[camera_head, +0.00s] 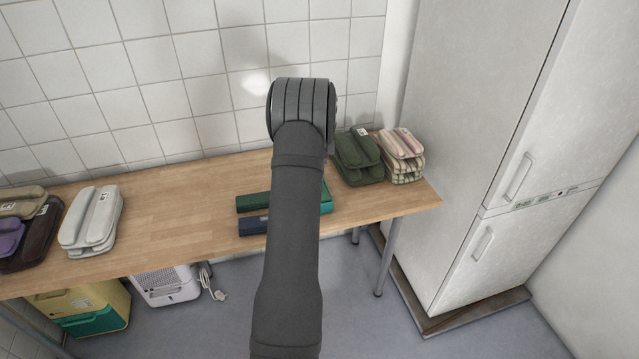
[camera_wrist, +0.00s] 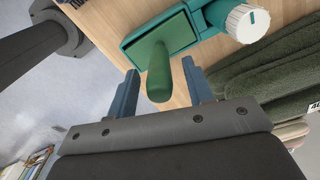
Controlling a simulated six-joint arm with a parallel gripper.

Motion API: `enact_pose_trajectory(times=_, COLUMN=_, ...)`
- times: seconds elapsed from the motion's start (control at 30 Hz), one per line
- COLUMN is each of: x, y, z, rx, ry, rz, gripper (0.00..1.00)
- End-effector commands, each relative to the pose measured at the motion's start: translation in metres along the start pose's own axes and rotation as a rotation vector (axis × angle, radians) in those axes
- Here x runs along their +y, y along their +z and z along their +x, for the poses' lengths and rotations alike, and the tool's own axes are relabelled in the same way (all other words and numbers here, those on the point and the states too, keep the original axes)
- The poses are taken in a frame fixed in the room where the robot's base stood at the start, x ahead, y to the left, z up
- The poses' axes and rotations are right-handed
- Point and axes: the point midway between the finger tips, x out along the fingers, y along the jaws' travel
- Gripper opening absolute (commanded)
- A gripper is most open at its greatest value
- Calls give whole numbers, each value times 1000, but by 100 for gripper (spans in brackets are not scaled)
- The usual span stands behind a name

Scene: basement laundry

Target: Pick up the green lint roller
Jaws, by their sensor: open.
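The green lint roller (camera_wrist: 159,72) shows in the wrist view as a rounded green handle joined to a flatter green part over a teal item (camera_wrist: 208,20) with a white knob (camera_wrist: 247,22). My gripper (camera_wrist: 160,68) is open. Its two blue fingers stand apart on either side of the handle's near end, with visible gaps, so it is not gripped. I cannot tell how deep the handle lies between them. In the head view my arm hides the gripper and most of this spot; a dark green flat item (camera_head: 253,202) and a teal part (camera_head: 326,204) show beside it.
The wooden table (camera_head: 180,215) holds a navy item (camera_head: 253,226), dark green folded towels (camera_head: 358,158), striped towels (camera_head: 403,160) and grey folded towels (camera_head: 91,220). A tall white fridge (camera_head: 480,130) stands right. The green towels (camera_wrist: 265,78) lie close to my right finger.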

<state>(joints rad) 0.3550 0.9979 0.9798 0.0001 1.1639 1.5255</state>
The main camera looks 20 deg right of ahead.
Motion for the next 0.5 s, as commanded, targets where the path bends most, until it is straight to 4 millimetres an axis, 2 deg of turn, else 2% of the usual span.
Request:
enact_pose_trajectory(times=0.1, x=1, y=0, z=16, rx=-1, ry=1, rz=0, gripper=47)
enact_pose_trajectory(times=0.33, x=0, y=0, z=18, rx=-1, ry=-2, rz=-1, gripper=47)
enact_pose_trajectory(times=0.37, x=0, y=0, z=18, rx=-1, ry=-2, rz=-1, gripper=43)
enact_pose_trajectory(times=0.5, x=0, y=0, z=18, rx=-1, ry=-2, rz=-1, gripper=16)
